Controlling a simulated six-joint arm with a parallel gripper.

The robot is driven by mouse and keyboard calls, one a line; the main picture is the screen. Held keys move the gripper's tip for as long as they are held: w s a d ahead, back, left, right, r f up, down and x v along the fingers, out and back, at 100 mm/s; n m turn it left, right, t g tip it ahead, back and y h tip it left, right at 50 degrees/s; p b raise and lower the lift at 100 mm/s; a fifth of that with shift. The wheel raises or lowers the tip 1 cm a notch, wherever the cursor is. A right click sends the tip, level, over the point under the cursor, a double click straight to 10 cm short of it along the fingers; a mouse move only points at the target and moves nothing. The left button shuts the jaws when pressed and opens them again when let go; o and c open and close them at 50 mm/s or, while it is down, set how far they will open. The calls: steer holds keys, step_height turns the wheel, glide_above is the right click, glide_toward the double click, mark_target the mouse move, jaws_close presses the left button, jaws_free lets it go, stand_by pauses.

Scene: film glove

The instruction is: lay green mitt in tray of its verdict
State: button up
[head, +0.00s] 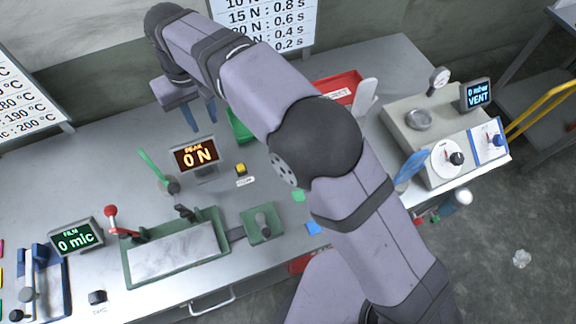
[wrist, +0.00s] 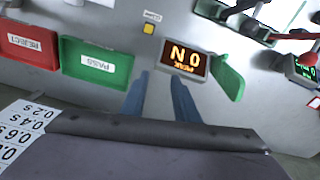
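The green mitt (head: 156,168) leans up from a small dark stand (head: 172,186), left of the orange PEAK display reading 0 N (head: 196,156). It also shows in the wrist view (wrist: 229,78), beside the display. My gripper (head: 201,116) is above the table behind the display; its two blue fingers are apart with nothing between them, also in the wrist view (wrist: 160,90). The green tray labelled PASS (wrist: 97,78) and the red tray labelled REJECT (wrist: 28,58) stand side by side. In the head view my arm partly hides the green tray (head: 238,130) and red tray (head: 352,78).
A white mitt (head: 366,95) and a blue mitt (head: 411,167) stand at the right. A yellow button (head: 241,169) sits beside the display. A press with a red-knobbed lever (head: 111,213) and a FILM display reading 0 mic (head: 76,237) are at front left.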

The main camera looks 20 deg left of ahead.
steer(key=w+d+m, duration=0.2)
steer(key=w+d, duration=0.2)
steer(key=d, duration=0.5)
steer(key=w+d+f+m, duration=0.15)
steer(key=w+d, duration=0.25)
steer(key=d, duration=0.6)
steer(key=w+d+m, duration=0.2)
steer(key=w+d, duration=0.2)
steer(key=d, duration=0.5)
steer(key=s+d+f+m, duration=0.1)
steer(key=s+d, duration=0.3)
steer(key=d, duration=0.3)
steer(key=s+d+f+m, duration=0.2)
steer(key=s+d, duration=0.2)
steer(key=d, duration=0.4)
steer(key=s+d+f+m+h, duration=0.1)
steer(key=s+d+f+m, duration=0.1)
steer(key=s+d, duration=0.3)
steer(key=shift+d+f+g, duration=0.25)
steer(key=shift+d+g, duration=0.15)
steer(key=shift+d, duration=0.8)
steer(key=shift+o, duration=0.4)
steer(key=shift+s+d+f+m, duration=0.2)
steer(key=shift+s+d+m, duration=0.05)
steer(key=shift+s, duration=0.15)
